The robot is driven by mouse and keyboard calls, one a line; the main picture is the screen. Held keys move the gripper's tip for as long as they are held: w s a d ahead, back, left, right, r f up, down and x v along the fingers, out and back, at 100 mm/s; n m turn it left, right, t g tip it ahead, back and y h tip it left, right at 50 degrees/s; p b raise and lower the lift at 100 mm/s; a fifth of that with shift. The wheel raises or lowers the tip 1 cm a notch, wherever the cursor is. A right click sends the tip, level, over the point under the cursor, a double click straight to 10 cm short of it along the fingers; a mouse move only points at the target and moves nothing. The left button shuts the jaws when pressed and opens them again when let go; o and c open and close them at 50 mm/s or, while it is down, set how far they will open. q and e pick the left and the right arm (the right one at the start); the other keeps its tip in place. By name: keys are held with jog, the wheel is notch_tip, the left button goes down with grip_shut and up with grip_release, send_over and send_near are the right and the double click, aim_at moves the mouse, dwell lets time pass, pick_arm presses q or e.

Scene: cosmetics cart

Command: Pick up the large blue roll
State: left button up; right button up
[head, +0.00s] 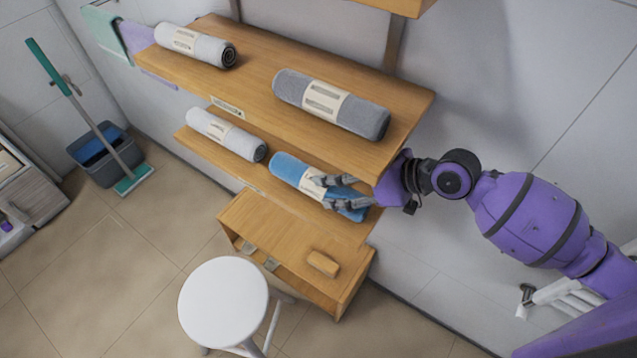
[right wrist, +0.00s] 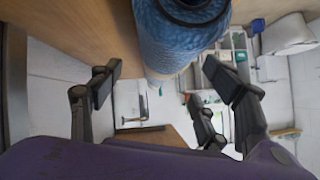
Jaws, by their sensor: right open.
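The large blue roll (head: 288,167) lies on the lower wooden shelf, with a pale paper band around its middle. My right gripper (head: 324,192) is at the roll's right part, below the upper shelf, and its fingers hide some of the band and blue cloth. In the right wrist view the blue roll (right wrist: 176,38) comes in from the top, end-on, between the spread fingers of the right gripper (right wrist: 160,72). The fingers are open, and I cannot tell whether any touches the roll. My left gripper is not in view.
A grey roll (head: 228,135) lies left of the blue one on the lower shelf (head: 190,140). The upper shelf (head: 255,70) holds a light roll (head: 195,45) and a dark grey roll (head: 330,103). Below are a wooden cabinet (head: 290,235) and a white stool (head: 223,300).

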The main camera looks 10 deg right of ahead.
jog(key=x, duration=0.5)
jog(key=shift+s, duration=0.15)
jog(key=c, duration=1.6)
jog(key=shift+o, duration=0.2)
